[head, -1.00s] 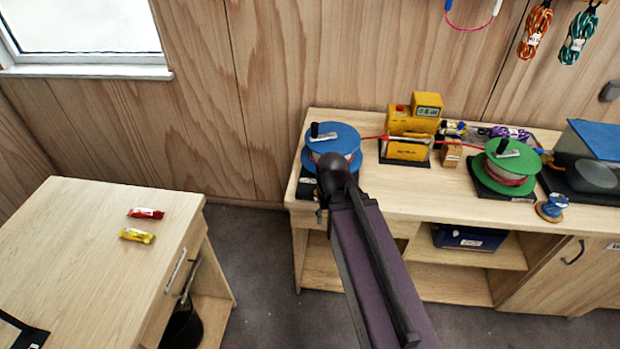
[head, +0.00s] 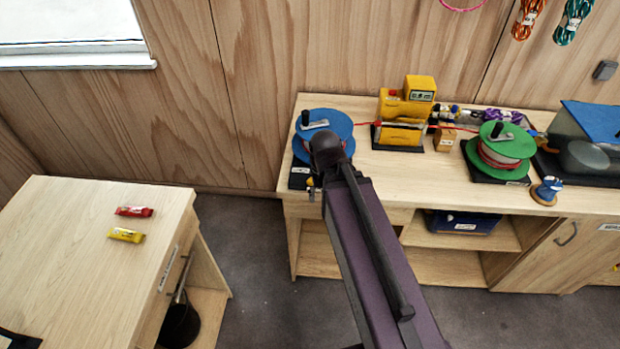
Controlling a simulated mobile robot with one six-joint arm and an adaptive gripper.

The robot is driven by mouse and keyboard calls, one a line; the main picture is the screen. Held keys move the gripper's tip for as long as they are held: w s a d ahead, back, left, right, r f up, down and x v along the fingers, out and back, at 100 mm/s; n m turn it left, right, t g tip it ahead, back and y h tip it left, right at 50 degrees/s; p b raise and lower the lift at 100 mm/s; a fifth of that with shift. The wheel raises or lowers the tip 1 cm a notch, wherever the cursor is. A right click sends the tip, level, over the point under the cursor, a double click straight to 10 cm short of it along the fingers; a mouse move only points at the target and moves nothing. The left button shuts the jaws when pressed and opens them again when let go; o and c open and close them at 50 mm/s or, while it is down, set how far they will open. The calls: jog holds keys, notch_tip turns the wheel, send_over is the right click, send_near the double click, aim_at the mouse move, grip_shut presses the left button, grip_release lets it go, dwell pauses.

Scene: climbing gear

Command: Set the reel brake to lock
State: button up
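A blue reel (head: 340,123) with a black crank knob stands at the left end of the wooden counter, on a dark base (head: 299,176). A green reel (head: 505,141) with a similar crank stands farther right on its own dark base. A red line runs between them through a yellow machine with a small display (head: 403,118). My purple arm reaches up to the blue reel, and its black rounded joint covers the reel's front right. My gripper is hidden behind the arm. A small dark and brassy piece shows beside the joint; I cannot tell what it is. No brake setting is readable.
The counter (head: 375,185) also carries a small wooden block (head: 445,140), a blue spool (head: 547,190) at the front edge and a grey, blue-topped box (head: 592,130). Red (head: 134,211) and yellow (head: 126,235) wrapped bars lie on the left table. Open floor lies between table and counter.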

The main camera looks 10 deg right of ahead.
jog(key=w+r+m+p, duration=0.4)
jog(key=w+m, duration=0.6)
jog(key=w, duration=0.5)
jog(key=shift+w+d, duration=0.2)
jog(key=shift+d, duration=0.05)
jog(key=shift+f, duration=0.1)
notch_tip(320, 180, down, 14)
jog(key=b, duration=1.3)
jog(key=shift+r+b, duration=0.2)
jog(key=shift+b, duration=0.2)
grip_shut()
